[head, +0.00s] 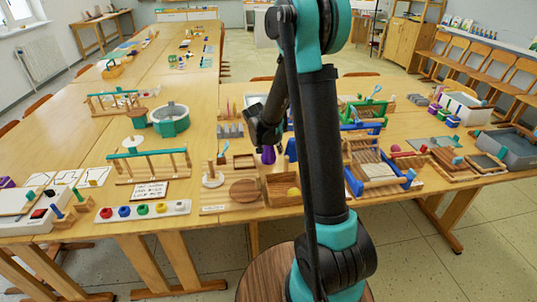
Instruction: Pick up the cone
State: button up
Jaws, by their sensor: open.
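A small purple object (268,155), which looks like the cone, stands on the wooden table near the middle of the head view. Its upper part is hidden by my gripper, so its full shape does not show. My gripper (266,143) is black and points down right above and around the top of the purple object. Its jaws are open. Whether the fingers touch the object cannot be told from this angle.
A wooden box (283,190) with a yellow item stands just in front. Grey blocks (230,131) stand behind left. The table is crowded.

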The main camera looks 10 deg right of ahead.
jog(key=shift+c, duration=0.2)
jog(key=c, duration=1.3)
jog(key=shift+c, duration=0.2)
notch_tip(320, 180, up, 20)
